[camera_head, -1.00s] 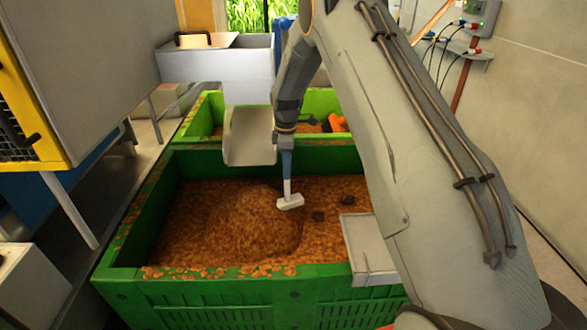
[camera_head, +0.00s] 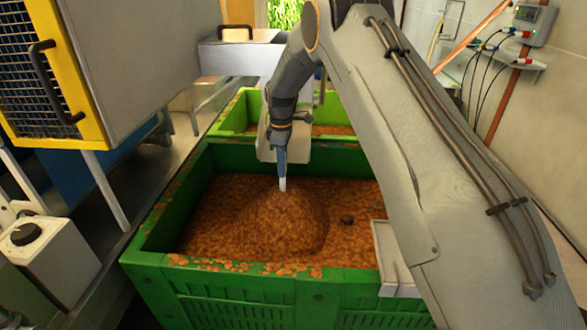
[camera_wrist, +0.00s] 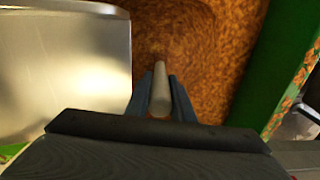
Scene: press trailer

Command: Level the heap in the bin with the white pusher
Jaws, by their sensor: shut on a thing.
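The green bin (camera_head: 240,305) holds brown crumbly mash with a rounded heap (camera_head: 285,235) standing above the rest, left of the middle. My gripper (camera_head: 281,163) is above the far side of the heap, pointing down. It is shut on the white pusher's handle (camera_head: 283,184). The pusher's lower end meets the heap's top or back in the picture, and its head is hidden. In the wrist view the pale handle (camera_wrist: 160,85) runs out from between the dark fingers (camera_wrist: 159,103) over brown mash.
A metal chute (camera_head: 296,148) hangs over the bin's far wall, close to my gripper; it fills the left of the wrist view (camera_wrist: 65,70). A second green bin (camera_head: 238,112) stands behind. A dark lump (camera_head: 347,219) lies right of the heap. A pale box (camera_head: 388,250) sits at the bin's right front.

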